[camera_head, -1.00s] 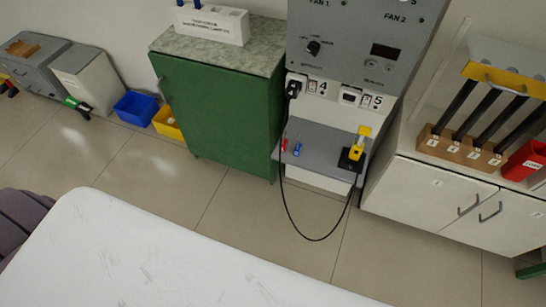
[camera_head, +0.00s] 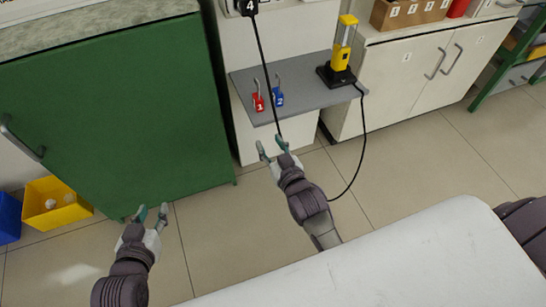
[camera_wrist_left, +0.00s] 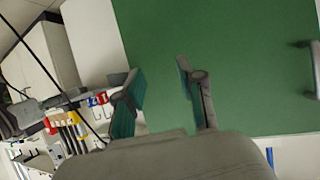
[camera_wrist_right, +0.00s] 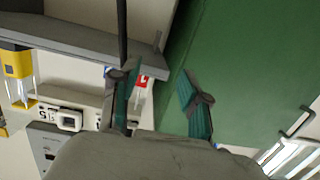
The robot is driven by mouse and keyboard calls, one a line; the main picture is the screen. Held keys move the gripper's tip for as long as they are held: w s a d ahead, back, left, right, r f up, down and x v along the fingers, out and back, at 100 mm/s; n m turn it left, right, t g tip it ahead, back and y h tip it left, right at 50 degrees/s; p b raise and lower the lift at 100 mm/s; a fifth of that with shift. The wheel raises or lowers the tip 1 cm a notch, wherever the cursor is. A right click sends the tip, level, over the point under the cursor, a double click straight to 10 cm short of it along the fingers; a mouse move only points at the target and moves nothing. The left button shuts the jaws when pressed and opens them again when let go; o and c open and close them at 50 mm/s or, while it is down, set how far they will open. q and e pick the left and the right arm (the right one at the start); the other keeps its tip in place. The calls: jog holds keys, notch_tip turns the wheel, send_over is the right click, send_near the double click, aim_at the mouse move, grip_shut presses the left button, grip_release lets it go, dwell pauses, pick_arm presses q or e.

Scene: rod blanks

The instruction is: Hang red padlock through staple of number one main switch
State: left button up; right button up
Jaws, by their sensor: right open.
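The red padlock (camera_head: 258,103), marked 1, lies on the grey shelf (camera_head: 310,99) beside the blue padlock (camera_head: 278,97), marked 2. In the right wrist view the red padlock (camera_wrist_right: 143,81) shows partly behind a finger. My right gripper (camera_head: 272,146) is open and empty, just in front of and below the shelf edge, apart from the padlocks. My left gripper (camera_head: 151,213) is open and empty, low in front of the green cabinet. Small red and blue shapes show in the left wrist view. I cannot make out the number one main switch or its staple in these frames.
A black cable (camera_head: 268,62) hangs down past the shelf close to my right gripper. The green cabinet (camera_head: 110,120) is at left, a white cupboard (camera_head: 440,70) at right. A white table edge (camera_head: 400,255) is near.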

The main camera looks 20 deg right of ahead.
aim_at(260, 108)
jog(key=shift+t+h, duration=0.3)
jog(key=shift+t, duration=0.6)
jog(key=w+r+b, duration=0.2)
jog(key=w+b, duration=0.1)
jog(key=w+d+r+b, duration=0.1)
jog(key=w, duration=0.1)
jog(key=shift+w+r+b, duration=0.15)
jog(key=shift+r+b, duration=0.15)
jog(key=shift+b, duration=0.1)
jog(key=shift+w+b, duration=0.6)
jog(key=shift+w, duration=0.45)
jog(key=w, duration=0.3)
jog(key=shift+w+a, duration=0.1)
jog(key=shift+w, duration=0.25)
pick_arm(q)
notch_tip(260, 108, up, 20)
jog(key=s+d+t+h, duration=0.2)
jog(key=t+h, duration=0.2)
jog(key=t, duration=0.8)
jog(key=shift+s, duration=0.2)
pick_arm(e)
jog(key=shift+w, duration=0.7)
pick_arm(q)
jog(key=shift+d+r, duration=0.1)
jog(key=shift+w, duration=0.1)
